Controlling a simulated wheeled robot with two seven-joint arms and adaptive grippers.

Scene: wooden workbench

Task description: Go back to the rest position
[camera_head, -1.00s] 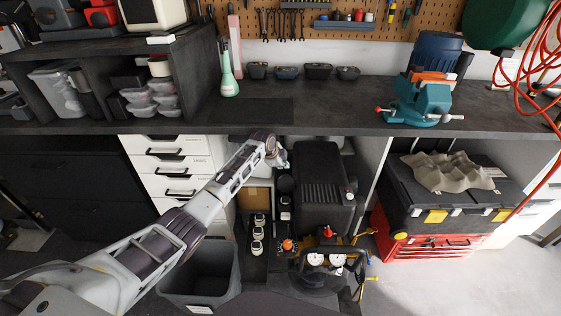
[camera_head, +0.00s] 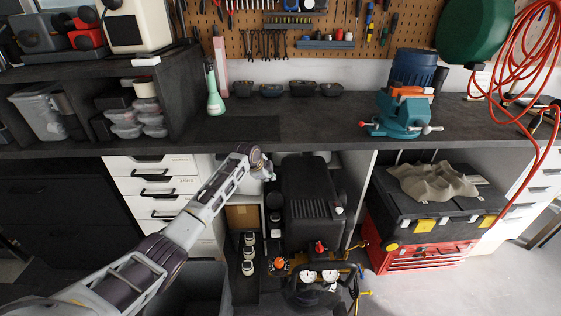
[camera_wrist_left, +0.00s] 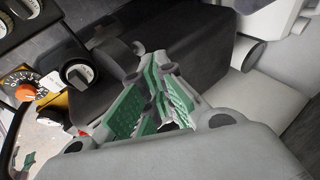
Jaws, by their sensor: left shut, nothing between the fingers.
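My left arm comes in from the lower left in the head view and reaches in front of the bench. My left gripper (camera_head: 266,172) is at its end, in front of the drawers and beside the black compressor (camera_head: 310,200), small and partly hidden by the wrist. In the left wrist view the two fingers with green pads (camera_wrist_left: 152,104) are together and hold nothing. A dark box-like body lies behind them there. My right gripper is not in view.
The workbench top (camera_head: 330,118) spans the back. A teal vise (camera_head: 404,112) stands on its right and a green bottle (camera_head: 215,98) on its left. A red-and-black toolbox (camera_head: 425,257) is under the bench at right. A grey bin (camera_head: 197,287) is below my arm. The floor at right is clear.

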